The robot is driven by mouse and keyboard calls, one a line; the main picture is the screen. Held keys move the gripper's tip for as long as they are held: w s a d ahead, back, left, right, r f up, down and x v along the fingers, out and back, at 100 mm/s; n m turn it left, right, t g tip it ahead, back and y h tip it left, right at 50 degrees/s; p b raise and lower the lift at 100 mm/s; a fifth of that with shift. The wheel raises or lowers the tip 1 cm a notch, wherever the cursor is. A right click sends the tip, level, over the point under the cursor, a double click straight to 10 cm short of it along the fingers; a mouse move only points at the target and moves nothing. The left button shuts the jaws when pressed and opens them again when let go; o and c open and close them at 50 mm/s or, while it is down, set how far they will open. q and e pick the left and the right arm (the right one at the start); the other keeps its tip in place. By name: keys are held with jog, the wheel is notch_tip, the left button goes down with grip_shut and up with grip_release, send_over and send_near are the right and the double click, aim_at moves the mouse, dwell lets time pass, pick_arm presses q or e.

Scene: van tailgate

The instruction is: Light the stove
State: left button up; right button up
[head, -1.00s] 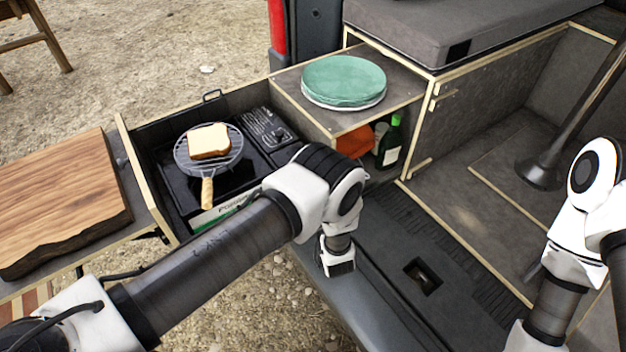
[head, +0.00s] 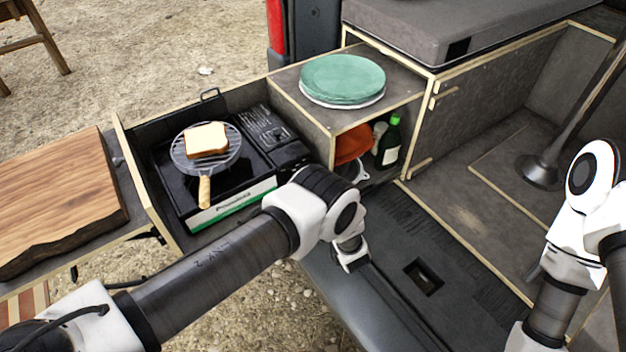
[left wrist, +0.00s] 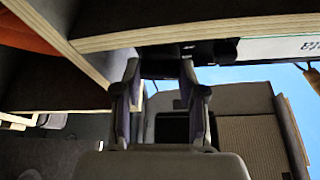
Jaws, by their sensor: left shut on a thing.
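The black portable stove (head: 242,177) sits in the pulled-out drawer, its front with a green and white strip facing me. A round grill grate (head: 180,160) with a wooden handle lies on it, with a bread slice (head: 206,140) on top. No flame shows. My left gripper (left wrist: 160,70) is at the stove's front, right of the strip in the head view, where my arm hides its fingers. In the left wrist view the fingers are closed on a dark part at the stove's front, apparently the knob (left wrist: 160,63), mostly hidden. My right gripper is out of view.
A wooden cutting board (head: 60,195) lies left of the drawer. Green plates (head: 343,79) stand on the cabinet, with a green bottle (head: 389,143) and an orange item (head: 353,145) inside. The drawer's wooden edge (left wrist: 210,30) passes close above my left fingers.

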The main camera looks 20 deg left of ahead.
pick_arm(q)
jog(key=shift+w+n+g+y+p, duration=0.1)
jog(key=shift+n+g+y+p, duration=0.45)
jog(key=shift+n, duration=1.55)
jog(key=shift+s+n+g+y, duration=0.1)
jog(key=shift+n+g+y, duration=0.4)
jog(key=shift+n+g, duration=1.2)
jog(key=shift+w+n+g+y+p, duration=0.1)
jog(key=shift+n+g+y+p, duration=0.35)
jog(key=shift+n, duration=2.05)
jog(key=shift+g, duration=0.3)
jog(key=o, duration=0.9)
jog(key=shift+c, duration=0.2)
jog(key=shift+w+f, duration=0.1)
